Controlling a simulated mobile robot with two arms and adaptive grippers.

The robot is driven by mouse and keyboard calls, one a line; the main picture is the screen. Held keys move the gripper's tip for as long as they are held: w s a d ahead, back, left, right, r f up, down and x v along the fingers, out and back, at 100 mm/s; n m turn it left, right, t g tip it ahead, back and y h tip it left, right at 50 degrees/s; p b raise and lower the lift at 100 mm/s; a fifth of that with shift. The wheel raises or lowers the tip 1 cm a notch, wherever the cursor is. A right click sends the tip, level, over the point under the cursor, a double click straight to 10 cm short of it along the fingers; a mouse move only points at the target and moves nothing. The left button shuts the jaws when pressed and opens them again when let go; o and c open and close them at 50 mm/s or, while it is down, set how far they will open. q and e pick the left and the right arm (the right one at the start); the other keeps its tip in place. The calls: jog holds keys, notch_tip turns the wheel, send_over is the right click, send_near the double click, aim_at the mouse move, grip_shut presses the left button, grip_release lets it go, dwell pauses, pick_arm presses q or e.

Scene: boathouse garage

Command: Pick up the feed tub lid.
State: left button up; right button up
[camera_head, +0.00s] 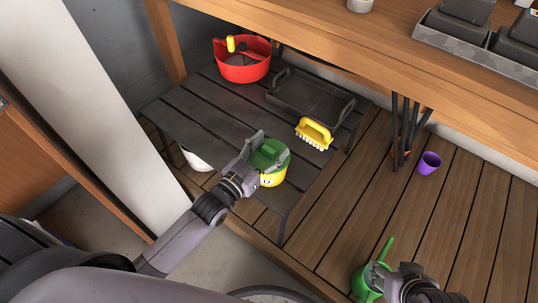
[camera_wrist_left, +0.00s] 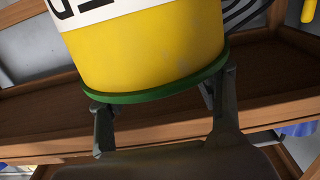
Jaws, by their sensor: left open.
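The feed tub (camera_head: 272,179) is yellow with a white label and a green lid (camera_head: 272,153). It stands on a dark slatted table. My left gripper (camera_head: 254,151) is at the lid, its fingers open on either side of it. In the left wrist view the lid (camera_wrist_left: 160,95) is a green rim against the yellow tub (camera_wrist_left: 150,50), between my left gripper's two fingers (camera_wrist_left: 162,92). I cannot tell whether the fingers touch it. My right gripper (camera_head: 378,272) is at the lower right, over a green container (camera_head: 364,284) with a green stick; its grip is unclear.
The dark table (camera_head: 205,112) also holds a red tub (camera_head: 243,67), a black tray (camera_head: 312,101) and a yellow brush (camera_head: 315,133). A purple cup (camera_head: 429,163) stands on the wooden deck. A white bowl (camera_head: 196,160) is partly hidden.

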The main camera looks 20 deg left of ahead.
pick_arm(q)
jog(key=shift+c, duration=0.5)
jog(key=c, duration=1.1)
jog(key=shift+r, duration=0.15)
